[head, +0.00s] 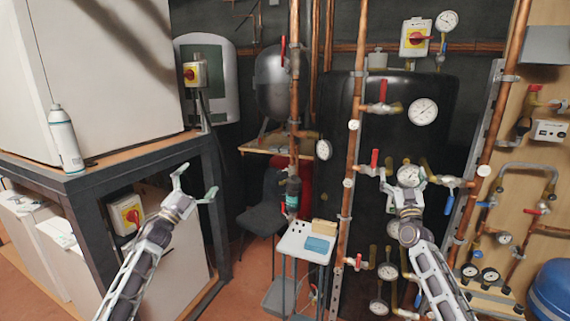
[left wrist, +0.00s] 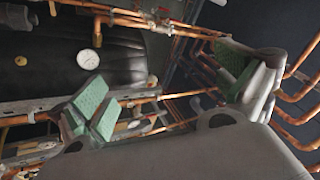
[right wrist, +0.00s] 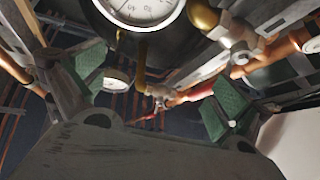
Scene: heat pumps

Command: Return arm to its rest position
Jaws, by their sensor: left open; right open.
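My left gripper (head: 194,187) is open and empty in the head view, in front of the dark metal frame at the left. Its green-padded fingers (left wrist: 165,85) are spread wide in the left wrist view. My right gripper (head: 403,178) is open in the head view, in front of the black tank and its gauges. In the right wrist view its green-padded fingers (right wrist: 155,95) are apart with nothing held between them. A round gauge (right wrist: 140,8) and a brass fitting (right wrist: 205,18) show beyond them. I cannot tell whether the right fingers touch any pipework.
Copper pipes (head: 349,170) with red-handled valves run close to my right gripper, before the black tank (head: 337,100). A spray can (head: 66,140) stands on the left frame. A small white stand (head: 304,243) and a dark chair (head: 262,218) are between the arms.

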